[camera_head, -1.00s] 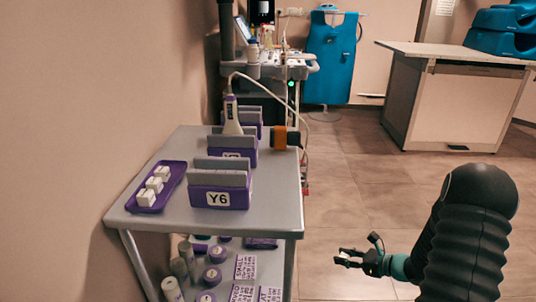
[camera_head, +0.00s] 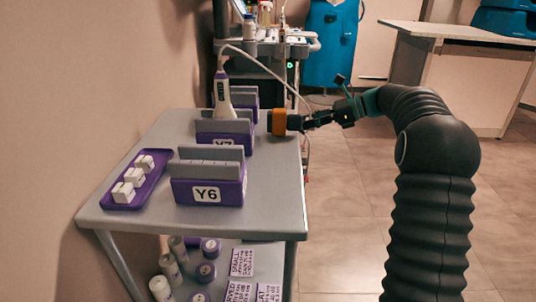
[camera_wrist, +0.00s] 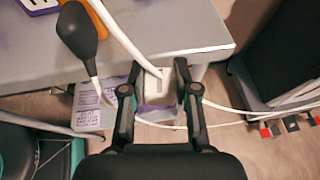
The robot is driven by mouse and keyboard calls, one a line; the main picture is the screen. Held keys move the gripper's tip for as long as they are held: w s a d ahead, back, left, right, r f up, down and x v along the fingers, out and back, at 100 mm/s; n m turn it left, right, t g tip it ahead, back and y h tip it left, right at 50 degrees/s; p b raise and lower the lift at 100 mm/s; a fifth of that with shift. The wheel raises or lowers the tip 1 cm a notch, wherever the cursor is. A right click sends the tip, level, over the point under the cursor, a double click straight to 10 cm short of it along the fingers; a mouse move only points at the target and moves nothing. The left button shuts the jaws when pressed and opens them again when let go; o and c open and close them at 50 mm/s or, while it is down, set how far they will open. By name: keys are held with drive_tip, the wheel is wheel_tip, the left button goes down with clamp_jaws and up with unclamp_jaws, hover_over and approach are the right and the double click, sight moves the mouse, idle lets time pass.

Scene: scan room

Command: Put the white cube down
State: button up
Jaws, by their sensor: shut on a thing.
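The white cube (camera_wrist: 157,88) is between the two black fingers of my gripper (camera_wrist: 157,80) in the wrist view. It is held beyond the trolley top's edge, with a lower shelf and floor showing beneath. In the head view my gripper (camera_head: 300,122) is at the right edge of the grey trolley top (camera_head: 262,200), beside an orange and black item (camera_head: 278,122). The cube cannot be made out there. A purple tray (camera_head: 153,181) with three white cubes (camera_head: 134,177) lies at the trolley's left.
Purple-and-grey holders stand on the trolley, the nearest marked Y6 (camera_head: 207,193). A white probe (camera_head: 222,95) stands behind it, with its cable arching right. In the wrist view a black bulb-shaped thing (camera_wrist: 76,30) and white cables (camera_wrist: 118,35) are close to my fingers. The trolley's front right is clear.

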drive_tip(key=s+a+r+n+g, duration=0.1)
drive_tip(key=s+a+r, duration=0.1)
drive_tip(key=a+r, duration=0.3)
drive_tip(key=s+a+r+n+g, duration=0.1)
drive_tip(key=s+a+r, duration=0.15)
drive_tip(key=r, duration=0.55)
drive_tip(key=b, duration=0.6)
hover_over(254, 145)
drive_tip(key=d, duration=0.3)
drive_tip(key=f, duration=0.7)
drive_tip(key=shift+s+d, duration=0.2)
drive_tip(key=shift+s, duration=0.2)
drive_tip(key=shift+f+b, duration=0.35)
drive_tip(key=shift+f, duration=1.65)
drive_tip(key=o, duration=0.9)
drive_tip(key=shift+f, duration=0.15)
drive_tip(key=shift+o, duration=0.2)
